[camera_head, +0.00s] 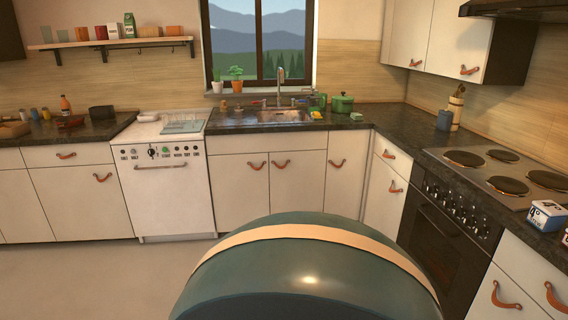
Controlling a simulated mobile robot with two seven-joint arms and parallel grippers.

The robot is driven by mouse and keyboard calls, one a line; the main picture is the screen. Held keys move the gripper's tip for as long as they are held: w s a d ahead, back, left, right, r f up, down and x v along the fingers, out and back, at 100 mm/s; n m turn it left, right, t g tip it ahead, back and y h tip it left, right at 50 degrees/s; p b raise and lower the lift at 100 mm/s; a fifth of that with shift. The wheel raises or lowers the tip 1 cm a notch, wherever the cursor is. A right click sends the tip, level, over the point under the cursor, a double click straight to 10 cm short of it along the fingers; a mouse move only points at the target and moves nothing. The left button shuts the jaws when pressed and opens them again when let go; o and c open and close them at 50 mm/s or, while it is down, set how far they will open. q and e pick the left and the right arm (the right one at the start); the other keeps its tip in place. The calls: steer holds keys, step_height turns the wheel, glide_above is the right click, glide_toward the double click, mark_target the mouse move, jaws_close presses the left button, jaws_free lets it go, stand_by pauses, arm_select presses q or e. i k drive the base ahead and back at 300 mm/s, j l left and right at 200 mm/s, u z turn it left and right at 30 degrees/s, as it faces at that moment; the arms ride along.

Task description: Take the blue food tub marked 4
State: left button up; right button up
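A small box-like tub (547,217) with a blue-and-white surface and a "4" on its front stands on the dark counter at the right edge of the camera_head view, in front of the hob. A second item beside it is cut off by the picture edge, so I cannot tell what it is. Neither of my grippers shows in this view.
The hob (500,170) and oven (440,245) are on the right. The sink (262,117) and a green pot (342,103) are at the back, with a white dishwasher (168,185) left of them. Bare floor (100,275) lies at the left front.

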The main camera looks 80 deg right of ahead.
mark_target(546, 215)
steer(key=l+z, duration=0.3)
steer(key=l, duration=0.2)
steer(key=i+l+z, duration=0.25)
steer(key=l, duration=0.25)
steer(key=l+z, duration=0.1)
steer(key=z, duration=0.9)
steer(key=l+z, duration=0.15)
steer(key=z, duration=0.85)
steer(key=i+z, duration=0.1)
steer(key=z, duration=0.4)
steer(key=i+l+z, duration=0.1)
steer(key=z, duration=0.9)
